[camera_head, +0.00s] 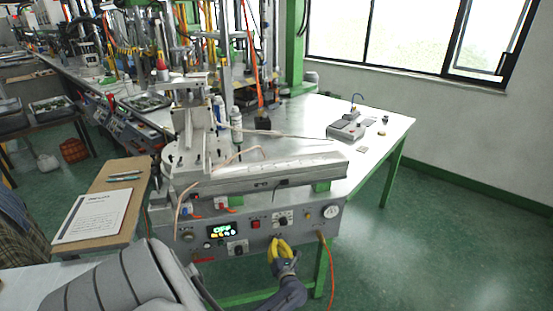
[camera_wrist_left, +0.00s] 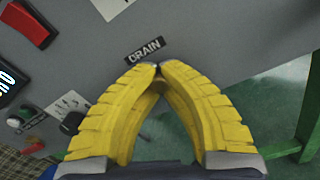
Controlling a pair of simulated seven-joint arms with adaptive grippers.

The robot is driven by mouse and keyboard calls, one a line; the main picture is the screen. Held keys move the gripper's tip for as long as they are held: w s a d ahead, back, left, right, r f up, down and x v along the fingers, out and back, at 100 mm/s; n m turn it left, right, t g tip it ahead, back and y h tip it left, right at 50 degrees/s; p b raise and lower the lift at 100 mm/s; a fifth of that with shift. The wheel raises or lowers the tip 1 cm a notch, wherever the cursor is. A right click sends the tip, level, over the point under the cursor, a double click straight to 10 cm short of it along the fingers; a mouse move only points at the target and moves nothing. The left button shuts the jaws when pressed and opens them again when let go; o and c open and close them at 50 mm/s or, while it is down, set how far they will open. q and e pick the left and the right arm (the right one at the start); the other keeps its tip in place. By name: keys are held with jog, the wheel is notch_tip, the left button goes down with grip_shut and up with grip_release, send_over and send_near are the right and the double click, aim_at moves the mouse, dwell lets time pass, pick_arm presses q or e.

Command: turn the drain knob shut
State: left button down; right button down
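The machine's grey front panel (camera_head: 262,222) faces me below the table top. My left gripper (camera_head: 277,241), with yellow ribbed fingers, is at the lower middle of this panel. In the left wrist view my left gripper (camera_wrist_left: 156,70) has its fingertips drawn together just below the black DRAIN label (camera_wrist_left: 145,50). A small metallic bit of the drain knob (camera_wrist_left: 157,67) shows between the tips, and the fingers hide the rest. I cannot tell how far the knob is turned. My right gripper is in neither view.
The panel also carries a lit display (camera_head: 222,230), a red switch (camera_head: 255,224), a dial gauge (camera_head: 330,211) and several other knobs. An orange cable (camera_head: 328,268) hangs right of my gripper. A clipboard (camera_head: 95,213) lies at the left. The floor on the right is clear.

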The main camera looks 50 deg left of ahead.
pick_arm(q)
jog(key=m, duration=0.6)
jog(key=shift+w+r, duration=0.25)
jog(key=m, duration=0.4)
jog(key=shift+m, duration=0.3)
jog(key=shift+w+d+f+m, duration=0.1)
jog(key=shift+m, duration=1)
jog(key=shift+d, duration=0.1)
jog(key=c, duration=1.6)
grip_release()
jog(key=shift+o, duration=1.4)
jog(key=shift+f, duration=0.1)
jog(key=shift+s, duration=0.25)
jog(key=v, duration=1.1)
jog(key=shift+s+d, duration=0.15)
jog(key=shift+d, duration=0.2)
